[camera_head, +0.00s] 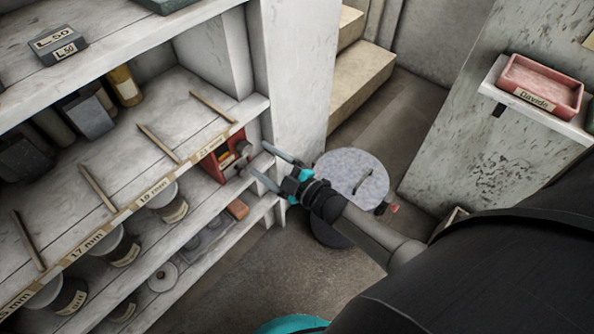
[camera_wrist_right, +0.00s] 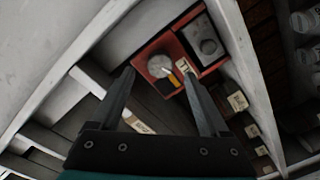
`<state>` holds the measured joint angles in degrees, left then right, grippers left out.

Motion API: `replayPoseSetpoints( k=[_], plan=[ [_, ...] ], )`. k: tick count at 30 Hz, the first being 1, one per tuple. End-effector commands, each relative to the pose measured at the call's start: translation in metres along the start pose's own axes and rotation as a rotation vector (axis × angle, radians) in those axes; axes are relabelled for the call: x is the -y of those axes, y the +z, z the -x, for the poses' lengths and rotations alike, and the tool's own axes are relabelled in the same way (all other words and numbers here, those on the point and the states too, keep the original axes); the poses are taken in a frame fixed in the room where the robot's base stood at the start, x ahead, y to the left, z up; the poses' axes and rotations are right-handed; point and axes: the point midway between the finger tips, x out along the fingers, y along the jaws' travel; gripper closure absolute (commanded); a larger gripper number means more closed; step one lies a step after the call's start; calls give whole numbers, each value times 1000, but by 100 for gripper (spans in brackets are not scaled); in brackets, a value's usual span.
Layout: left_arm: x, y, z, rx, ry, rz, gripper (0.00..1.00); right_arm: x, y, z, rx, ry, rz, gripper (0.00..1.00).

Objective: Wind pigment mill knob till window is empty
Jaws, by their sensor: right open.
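The pigment mill is a red box (camera_head: 211,163) on the shelf, near its right end. It also shows in the wrist view (camera_wrist_right: 183,62). Contact is not clear. My left gripper is not in view.
Jars (camera_head: 172,205) and a reddish block (camera_head: 237,209) stand on the lower shelf. A white upright (camera_head: 295,70) closes the shelf's right end. A round speckled stool (camera_head: 345,170) stands beneath my right arm. A pink tray (camera_head: 540,85) rests on a ledge at right.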

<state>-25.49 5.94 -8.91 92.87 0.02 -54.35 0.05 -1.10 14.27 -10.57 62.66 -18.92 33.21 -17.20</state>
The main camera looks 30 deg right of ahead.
Motion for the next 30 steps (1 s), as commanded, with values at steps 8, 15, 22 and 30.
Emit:
replayPoseSetpoints(
  k=[8, 15, 22, 30],
  plan=[
    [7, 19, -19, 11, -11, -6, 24, 0, -1, 43, 2, -3, 1, 21],
    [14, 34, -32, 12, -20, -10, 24, -1, -1, 81, 2, -2, 0, 21],
    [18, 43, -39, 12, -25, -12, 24, 0, 0, 104, 2, -1, 1, 21],
    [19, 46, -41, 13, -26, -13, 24, 0, 0, 108, -1, 0, 1, 21]
  ],
)
